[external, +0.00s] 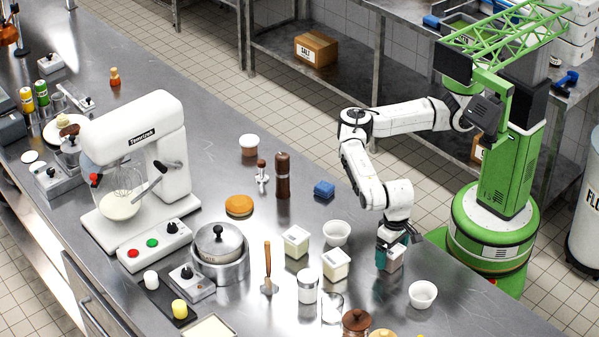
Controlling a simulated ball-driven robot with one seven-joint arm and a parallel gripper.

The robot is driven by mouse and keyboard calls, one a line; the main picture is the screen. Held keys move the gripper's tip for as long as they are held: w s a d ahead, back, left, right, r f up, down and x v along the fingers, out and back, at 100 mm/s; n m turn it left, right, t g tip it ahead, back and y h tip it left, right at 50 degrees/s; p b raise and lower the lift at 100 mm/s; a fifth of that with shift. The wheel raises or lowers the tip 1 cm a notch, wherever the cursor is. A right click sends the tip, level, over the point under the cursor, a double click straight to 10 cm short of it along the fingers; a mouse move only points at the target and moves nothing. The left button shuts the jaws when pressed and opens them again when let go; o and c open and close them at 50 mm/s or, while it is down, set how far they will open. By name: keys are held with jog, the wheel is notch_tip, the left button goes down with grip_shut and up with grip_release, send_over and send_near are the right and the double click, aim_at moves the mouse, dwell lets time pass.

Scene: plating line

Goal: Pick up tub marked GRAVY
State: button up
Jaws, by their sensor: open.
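My gripper (388,259) points down over the right part of the steel counter, with its jaws open. A small pale tub (396,257) sits right at the fingers and is partly hidden by them. I cannot tell whether the fingers touch it, and I cannot read a mark on it. Two similar square white tubs stand to the left: one (335,265) nearer my gripper and one (296,241) farther left. Both carry small labels too small to read, so I cannot tell which tub is marked GRAVY.
A white bowl (337,233) stands left of my gripper and another bowl (423,295) stands in front of it to the right. A white mixer (140,150) stands at left.

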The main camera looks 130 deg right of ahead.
jog(key=shift+f, duration=0.45)
jog(key=shift+c, duration=0.4)
jog(key=c, duration=1.1)
